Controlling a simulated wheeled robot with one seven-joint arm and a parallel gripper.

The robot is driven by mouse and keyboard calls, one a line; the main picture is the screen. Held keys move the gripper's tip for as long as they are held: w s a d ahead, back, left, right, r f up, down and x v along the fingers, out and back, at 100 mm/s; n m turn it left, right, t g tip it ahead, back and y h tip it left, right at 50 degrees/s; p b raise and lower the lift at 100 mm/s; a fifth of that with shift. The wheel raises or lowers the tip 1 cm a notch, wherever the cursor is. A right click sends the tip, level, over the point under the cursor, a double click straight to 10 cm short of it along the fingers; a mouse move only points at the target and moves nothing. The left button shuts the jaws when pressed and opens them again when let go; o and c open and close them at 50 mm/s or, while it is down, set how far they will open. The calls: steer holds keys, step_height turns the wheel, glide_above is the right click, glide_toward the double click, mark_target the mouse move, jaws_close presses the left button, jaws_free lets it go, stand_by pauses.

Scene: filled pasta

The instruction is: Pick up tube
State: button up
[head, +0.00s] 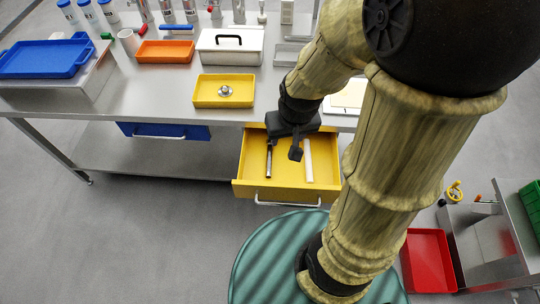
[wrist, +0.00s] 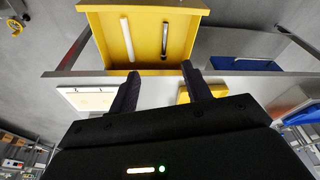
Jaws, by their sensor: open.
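A yellow drawer (head: 288,187) stands pulled out under the table; it also shows in the wrist view (wrist: 147,58). In it lie a white tube-like rod (head: 308,160) and a slim dark-and-silver piece (head: 268,163), apart and roughly parallel. In the wrist view the white rod (wrist: 127,40) is on the left and the dark-and-silver piece (wrist: 164,40) on the right. I cannot tell for certain which is the task's tube. My gripper (head: 283,148) is above the drawer, open and empty; its two fingers also show in the wrist view (wrist: 160,74).
On the tabletop stand a yellow tray (head: 203,102) with a small metal part, a white lidded box (head: 240,59), an orange tray (head: 145,58) and a blue tray (head: 30,75). A blue drawer (head: 195,132) is left of the yellow one. A red bin (head: 425,280) is at lower right.

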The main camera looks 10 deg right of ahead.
steer(key=w+f+m+b, duration=0.1)
steer(key=w+f+b, duration=0.3)
steer(key=f, duration=0.6)
steer(key=w+a+f+m+t+h+b, duration=0.1)
steer(key=w+f+m+b, duration=0.1)
steer(key=w+f, duration=0.7)
step_height(320, 180, down, 3)
steer(key=shift+r+t+b, duration=0.2)
steer(key=shift+t+b, duration=0.1)
steer(key=shift+b, duration=0.55)
glide_above(269, 156)
steer(key=s, duration=0.2)
steer(key=f, duration=1.1)
steer(key=shift+w+f, duration=0.15)
steer(key=shift+w, duration=0.05)
steer(key=x, duration=0.4)
steer(key=shift+s+a+f, duration=0.15)
steer(key=shift+s+f, duration=0.05)
steer(key=shift+w+f, duration=0.2)
steer(key=shift+f, duration=0.25)
